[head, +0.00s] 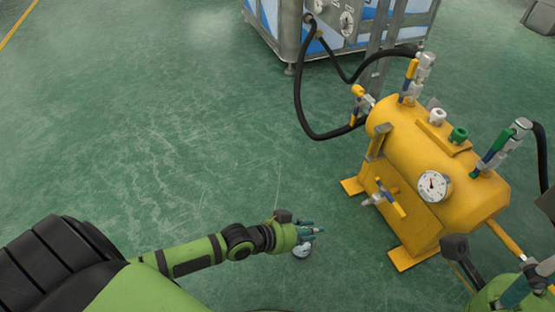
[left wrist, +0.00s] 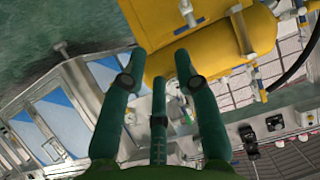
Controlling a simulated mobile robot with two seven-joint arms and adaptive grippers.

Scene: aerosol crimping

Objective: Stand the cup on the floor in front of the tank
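The yellow tank (head: 410,165) lies on its side on yellow feet at the right of the head view. It also shows upside down at the top of the left wrist view (left wrist: 220,40). My left gripper (head: 316,233) is low, left of the tank's front foot. In the left wrist view its green fingers (left wrist: 157,75) are spread, with nothing clearly held between them. A small pale rounded thing, apparently the cup (head: 302,251), shows just below the fingers near the floor; whether it touches them I cannot tell. My right arm shows partly at the lower right.
A blue-and-white cabinet (head: 290,30) with gauges stands behind the tank. A black hose (head: 299,95) loops from it to the tank. The green floor left of the tank is clear.

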